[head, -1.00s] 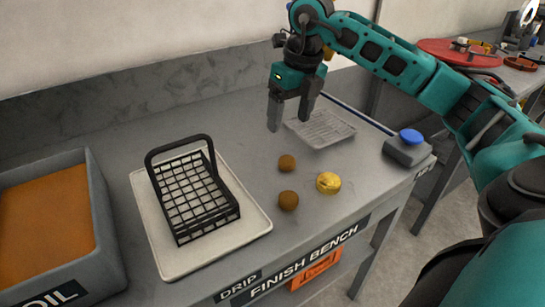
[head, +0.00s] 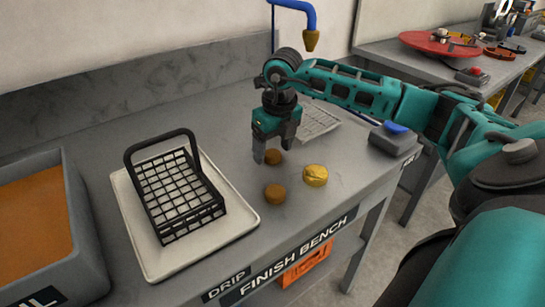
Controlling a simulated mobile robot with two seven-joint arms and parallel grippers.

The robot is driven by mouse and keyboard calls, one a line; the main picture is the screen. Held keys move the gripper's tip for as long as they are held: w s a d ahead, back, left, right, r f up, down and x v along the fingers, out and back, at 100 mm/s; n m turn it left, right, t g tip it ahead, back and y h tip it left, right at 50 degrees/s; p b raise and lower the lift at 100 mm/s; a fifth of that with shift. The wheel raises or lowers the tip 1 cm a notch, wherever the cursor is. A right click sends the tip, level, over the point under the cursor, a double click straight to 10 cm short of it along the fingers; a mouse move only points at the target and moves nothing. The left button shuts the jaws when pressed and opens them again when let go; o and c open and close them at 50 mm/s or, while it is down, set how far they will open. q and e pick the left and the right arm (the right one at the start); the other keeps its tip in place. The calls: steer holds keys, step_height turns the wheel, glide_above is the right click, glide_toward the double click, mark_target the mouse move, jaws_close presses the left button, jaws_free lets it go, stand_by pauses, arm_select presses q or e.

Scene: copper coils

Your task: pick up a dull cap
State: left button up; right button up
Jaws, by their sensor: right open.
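Two dull brown caps lie on the grey bench: the far dull cap (head: 273,158) and the near dull cap (head: 275,194). A shiny gold cap (head: 315,175) lies to the right of them. My right gripper (head: 272,150) points down, open and empty, at the far dull cap. One finger is just left of that cap in the picture, and the gripper hides part of its far side. I cannot tell whether the fingers touch it. My left gripper is not in view.
A black wire basket (head: 178,190) stands on a white drip tray (head: 150,258) to the left. Beyond it is a grey tank (head: 82,245) of brown liquid. A grey box with a blue button (head: 393,142) sits at the right edge. A flat grated plate (head: 318,118) lies behind the gripper.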

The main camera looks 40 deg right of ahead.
steer(key=shift+f, duration=0.35)
steer(key=shift+c, duration=0.3)
steer(key=c, duration=1.1)
